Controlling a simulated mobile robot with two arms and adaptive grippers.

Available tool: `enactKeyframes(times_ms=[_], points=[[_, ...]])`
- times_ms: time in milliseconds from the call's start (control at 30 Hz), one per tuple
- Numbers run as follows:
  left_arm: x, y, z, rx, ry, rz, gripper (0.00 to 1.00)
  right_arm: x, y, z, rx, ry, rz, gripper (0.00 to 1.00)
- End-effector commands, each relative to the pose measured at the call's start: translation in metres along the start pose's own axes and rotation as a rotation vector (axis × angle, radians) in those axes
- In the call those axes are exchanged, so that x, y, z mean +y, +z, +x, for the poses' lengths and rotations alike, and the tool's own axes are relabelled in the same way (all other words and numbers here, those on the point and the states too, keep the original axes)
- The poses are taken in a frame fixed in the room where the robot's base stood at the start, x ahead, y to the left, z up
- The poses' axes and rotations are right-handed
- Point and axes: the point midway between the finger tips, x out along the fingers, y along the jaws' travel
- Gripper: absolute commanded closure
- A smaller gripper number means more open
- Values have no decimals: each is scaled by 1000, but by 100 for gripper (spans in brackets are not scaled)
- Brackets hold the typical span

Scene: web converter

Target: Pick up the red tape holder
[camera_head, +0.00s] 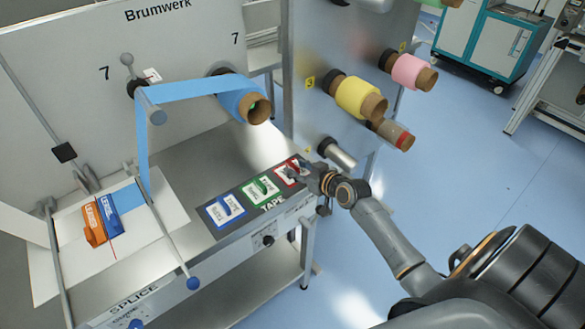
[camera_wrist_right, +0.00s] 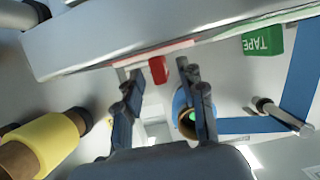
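The red tape holder (camera_head: 288,168) sits on its red-framed card at the right end of the dark TAPE mat (camera_head: 213,209) on the metal bench. My right gripper (camera_head: 298,171) is right at it and partly covers it in the head view. In the right wrist view, the red tape holder (camera_wrist_right: 157,70) shows between the two fingers of my right gripper (camera_wrist_right: 160,78). The fingers are spread, with a gap on each side of the holder; I see no grip on it. My left gripper is not in view.
A blue film roll (camera_head: 236,98) and a yellow roll (camera_head: 355,95) stick out above the bench. An orange block (camera_head: 93,226) lies at the left. Blue floor is open at the right.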

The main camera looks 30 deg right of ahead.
Motion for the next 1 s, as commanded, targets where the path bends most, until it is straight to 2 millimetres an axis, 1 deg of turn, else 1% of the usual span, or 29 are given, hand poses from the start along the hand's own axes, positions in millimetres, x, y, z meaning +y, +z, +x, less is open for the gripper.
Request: enactKeyframes(times_ms=[100, 267, 300, 367, 400, 500, 867, 1000], points=[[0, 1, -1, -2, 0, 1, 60, 0, 0, 5, 0, 0, 0, 60], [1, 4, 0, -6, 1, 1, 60, 0, 1, 5, -1, 0, 0, 60], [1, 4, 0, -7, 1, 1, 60, 0, 1, 5, -1, 0, 0, 62], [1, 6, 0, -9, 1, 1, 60, 0, 1, 4, -1, 0, 0, 75], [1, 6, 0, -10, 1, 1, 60, 0, 1, 4, -1, 0, 0, 83], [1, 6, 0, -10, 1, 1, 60, 0, 1, 4, -1, 0, 0, 100], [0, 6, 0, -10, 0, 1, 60, 0, 0, 4, 0, 0, 0, 100], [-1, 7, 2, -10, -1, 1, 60, 0, -6, 2, 1, 0, -3, 100]])
